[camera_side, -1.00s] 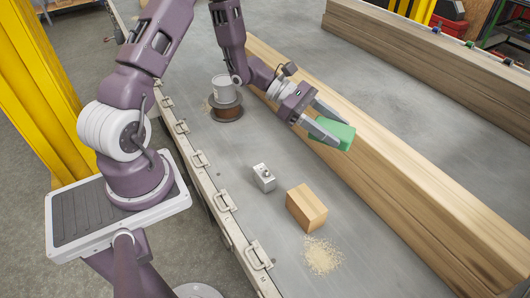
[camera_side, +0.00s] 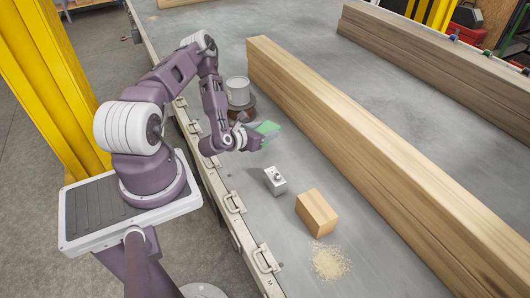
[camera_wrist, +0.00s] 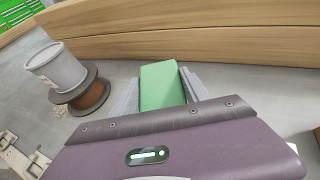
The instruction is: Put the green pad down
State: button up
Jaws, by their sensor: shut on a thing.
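The green pad (camera_side: 267,130) is a small block held between the fingers of my gripper (camera_side: 258,136). In the wrist view the pad (camera_wrist: 162,86) sits between the two grey fingertips of my gripper (camera_wrist: 160,92), its far end sticking out past them.
A brown spool (camera_wrist: 85,94) with a grey cup (camera_wrist: 56,68) on it stands close by. A small metal box (camera_side: 275,181), a wooden block (camera_side: 316,213) and sawdust (camera_side: 330,262) lie nearer the front. Long timber beams (camera_side: 345,140) run along the right. Bare bed (camera_side: 290,240) shows between.

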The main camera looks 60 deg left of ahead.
aim_at(265, 155)
notch_tip(265, 155, down, 8)
jog(key=shift+r, duration=0.1)
jog(key=o, duration=1.4)
jog(key=shift+f, duration=0.2)
